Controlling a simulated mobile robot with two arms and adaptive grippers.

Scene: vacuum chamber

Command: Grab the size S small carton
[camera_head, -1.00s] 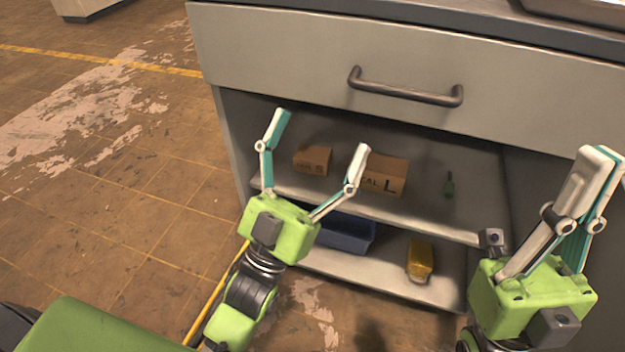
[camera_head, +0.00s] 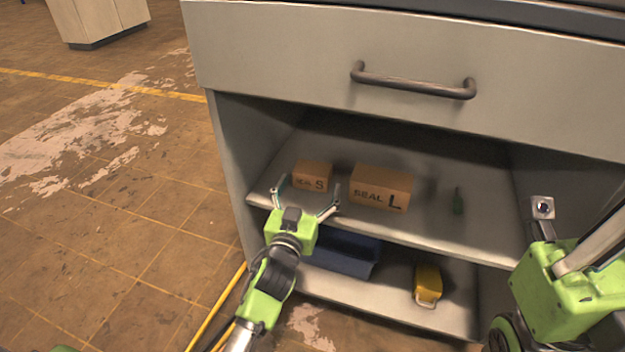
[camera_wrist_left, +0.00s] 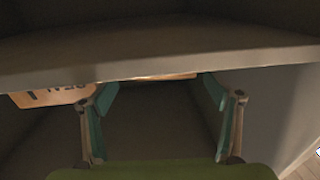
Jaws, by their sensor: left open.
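The size S small carton (camera_head: 312,176) is a small brown box marked S, on the upper shelf near its left side. My left gripper (camera_head: 307,192) is open and empty in front of it at the shelf's front edge, fingers spread towards either side of the carton. In the left wrist view, the open left gripper (camera_wrist_left: 159,88) frames a thin tan strip of carton (camera_wrist_left: 165,77) along the shelf edge; most of it is hidden. My right gripper (camera_head: 598,245) is at the right edge, its fingertips out of frame.
The lower shelf holds a blue bin (camera_head: 345,255) and a yellow item (camera_head: 428,284). A closed drawer (camera_head: 300,50) is above; the cabinet's left wall is close.

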